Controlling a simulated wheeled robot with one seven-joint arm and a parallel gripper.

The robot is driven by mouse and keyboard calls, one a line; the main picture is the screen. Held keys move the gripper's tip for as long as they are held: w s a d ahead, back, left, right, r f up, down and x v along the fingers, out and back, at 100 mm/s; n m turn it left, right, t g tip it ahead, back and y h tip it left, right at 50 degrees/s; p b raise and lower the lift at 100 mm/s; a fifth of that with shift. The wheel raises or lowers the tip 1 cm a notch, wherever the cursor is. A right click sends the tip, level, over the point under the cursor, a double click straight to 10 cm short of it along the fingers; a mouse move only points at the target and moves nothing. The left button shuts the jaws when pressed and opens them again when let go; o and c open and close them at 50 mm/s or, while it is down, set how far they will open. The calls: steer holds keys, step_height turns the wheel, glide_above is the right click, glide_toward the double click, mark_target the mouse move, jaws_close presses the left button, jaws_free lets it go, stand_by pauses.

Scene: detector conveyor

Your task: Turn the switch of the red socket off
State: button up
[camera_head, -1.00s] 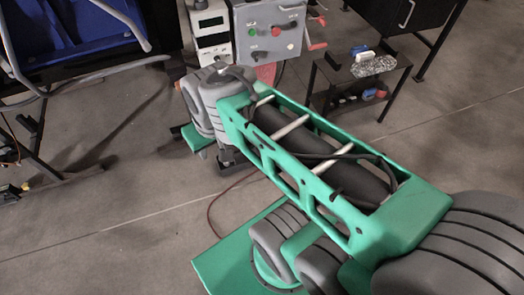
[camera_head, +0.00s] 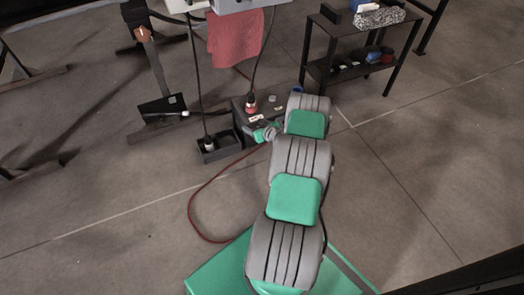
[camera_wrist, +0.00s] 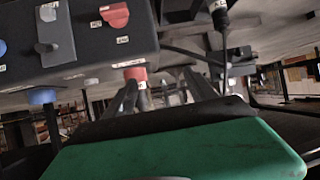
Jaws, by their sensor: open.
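The dark socket box (camera_head: 240,108) stands on the floor at upper middle in the head view. A red plug (camera_head: 251,107) with a black cable sits on it. In the wrist view the box (camera_wrist: 85,58) fills the upper left. Its red switch knob (camera_wrist: 116,15) is near the top, between small labels I cannot read surely. A red plug (camera_wrist: 135,73) is in the socket below it. My gripper (camera_wrist: 165,92) is open and empty, its dark fingers below and right of the knob, apart from it. In the head view my gripper (camera_head: 264,133) is beside the box, small and partly hidden.
A grey switch (camera_wrist: 54,32) and a blue one (camera_wrist: 2,48) sit left of the red knob. A black tray (camera_head: 218,150) adjoins the box. A red cloth (camera_head: 236,38) hangs above, and a black shelf (camera_head: 350,68) stands right. A red hose (camera_head: 190,205) lies on open floor.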

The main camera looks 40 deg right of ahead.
steer(key=s+d+f+m+h+b, duration=0.1)
steer(key=s+d+f, duration=0.15)
steer(key=f, duration=0.35)
steer(key=s+d+f+m+h+b, duration=0.1)
steer(key=s+f, duration=0.2)
steer(key=f, duration=0.2)
steer(key=b+x, duration=0.4)
steer(key=x, duration=0.3)
steer(key=shift+w+r+t, duration=0.2)
steer(key=shift+w+t, duration=0.1)
steer(key=shift+w, duration=0.05)
steer(key=shift+d, duration=0.1)
steer(key=c, duration=1.4)
